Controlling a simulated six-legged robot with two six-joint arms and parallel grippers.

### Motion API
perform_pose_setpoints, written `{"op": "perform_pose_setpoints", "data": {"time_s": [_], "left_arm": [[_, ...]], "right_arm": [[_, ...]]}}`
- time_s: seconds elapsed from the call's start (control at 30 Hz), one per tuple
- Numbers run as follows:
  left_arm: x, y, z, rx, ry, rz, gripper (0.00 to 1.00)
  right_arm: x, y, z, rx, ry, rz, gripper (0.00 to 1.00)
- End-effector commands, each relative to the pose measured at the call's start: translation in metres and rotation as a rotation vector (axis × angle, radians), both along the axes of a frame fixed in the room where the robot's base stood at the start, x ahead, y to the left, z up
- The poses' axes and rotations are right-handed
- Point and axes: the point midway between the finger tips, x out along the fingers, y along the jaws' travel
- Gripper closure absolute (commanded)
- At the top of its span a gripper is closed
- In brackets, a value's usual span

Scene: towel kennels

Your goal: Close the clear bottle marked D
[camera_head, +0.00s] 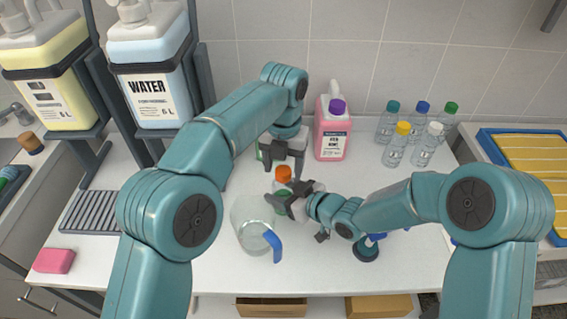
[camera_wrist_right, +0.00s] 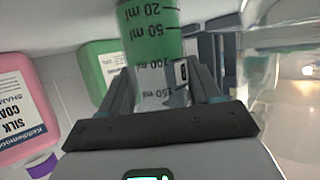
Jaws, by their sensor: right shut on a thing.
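A clear bottle with green contents and ml marks (camera_wrist_right: 152,35) stands between the fingers of my right gripper (camera_head: 283,205), which is shut on it. A small label shows on it in the right wrist view; I cannot read its letter. An orange cap (camera_head: 283,174) is at the bottle's top in the head view; whether it is seated or only above the neck I cannot tell. My left gripper (camera_head: 283,155) is just above the cap, pointing down, its fingers apart. The right gripper also shows in the right wrist view (camera_wrist_right: 160,90).
A glass jug (camera_head: 250,222) with a blue handle stands close to the bottle. Behind are a pink soap bottle (camera_head: 332,138) and a green container (camera_wrist_right: 100,68). Several small capped bottles (camera_head: 396,150) stand at back right. A pink sponge (camera_head: 54,260) lies at left.

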Motion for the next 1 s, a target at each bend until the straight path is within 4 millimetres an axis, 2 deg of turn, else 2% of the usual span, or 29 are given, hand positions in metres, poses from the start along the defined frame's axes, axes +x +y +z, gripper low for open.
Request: {"op": "perform_pose_setpoints", "data": {"time_s": [0.27, 0.63, 0.9, 0.93, 1.0], "left_arm": [[0.0, 0.0, 0.001, 0.0, -0.001, 0.001, 0.37], [0.0, 0.0, 0.042, -0.001, -0.002, 0.001, 0.37], [0.0, 0.0, 0.045, 0.0, 0.0, 0.001, 0.37], [0.0, 0.0, 0.045, 0.0, 0.0, 0.002, 0.41], [0.0, 0.0, 0.045, 0.0, 0.0, 0.012, 0.41]], "right_arm": [[0.0, 0.0, 0.001, 0.001, -0.002, 0.0, 1.0], [0.0, 0.0, 0.001, 0.001, -0.002, 0.0, 1.0], [0.0, 0.0, 0.001, 0.001, -0.002, 0.0, 1.0], [0.0, 0.0, 0.001, 0.001, -0.002, 0.0, 1.0], [0.0, 0.0, 0.001, 0.001, -0.002, 0.0, 1.0]]}}
